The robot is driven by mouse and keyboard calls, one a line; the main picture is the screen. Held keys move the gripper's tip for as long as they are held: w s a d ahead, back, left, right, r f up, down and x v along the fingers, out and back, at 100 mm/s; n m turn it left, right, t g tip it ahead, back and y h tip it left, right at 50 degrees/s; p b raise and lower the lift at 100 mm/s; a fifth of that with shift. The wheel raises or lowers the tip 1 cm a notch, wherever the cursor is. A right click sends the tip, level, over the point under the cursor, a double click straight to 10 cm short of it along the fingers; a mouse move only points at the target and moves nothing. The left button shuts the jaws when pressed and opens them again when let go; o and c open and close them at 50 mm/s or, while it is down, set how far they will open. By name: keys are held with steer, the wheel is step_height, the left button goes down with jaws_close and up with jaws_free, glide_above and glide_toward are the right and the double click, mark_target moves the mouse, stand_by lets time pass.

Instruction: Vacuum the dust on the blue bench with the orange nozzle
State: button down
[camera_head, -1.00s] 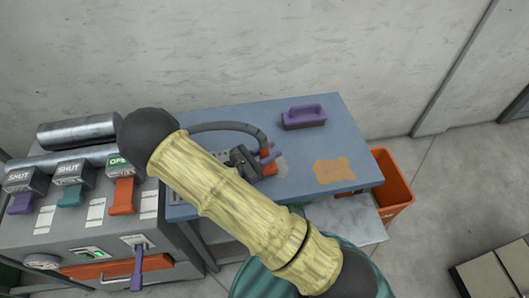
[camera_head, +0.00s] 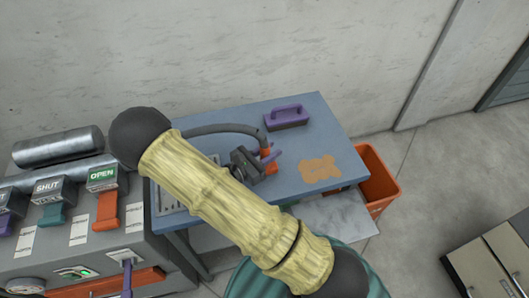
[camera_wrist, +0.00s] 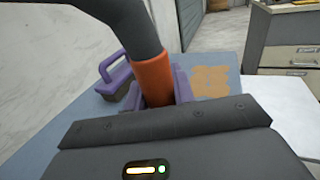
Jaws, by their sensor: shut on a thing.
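My gripper (camera_head: 268,156) is shut on the orange nozzle (camera_head: 268,166), with its purple fingers on either side of it. The nozzle is low over the blue bench (camera_head: 300,210) or touching it; I cannot tell which. A dark grey hose (camera_head: 225,128) runs from the nozzle back to the left. A tan dust patch (camera_head: 319,169) lies on the bench to the right of the nozzle. In the wrist view the orange nozzle (camera_wrist: 153,82) stands between the purple fingers, with the tan patch (camera_wrist: 211,82) beyond it to the right. The nozzle's mouth is hidden there.
A purple-handled brush or block (camera_head: 286,117) sits at the bench's back edge. An orange bin (camera_head: 378,182) stands at its right. On the left is a grey machine with coloured levers; the orange lever (camera_head: 107,210) is under an OPEN sign, a teal one under SHUT.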

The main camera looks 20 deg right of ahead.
steer(key=shift+d, duration=0.5)
steer(key=shift+w+a, duration=2.1)
steer(key=shift+a, duration=2.15)
steer(key=shift+r+p, duration=2.2)
steer(key=shift+r, duration=0.3)
steer(key=shift+f, duration=0.1)
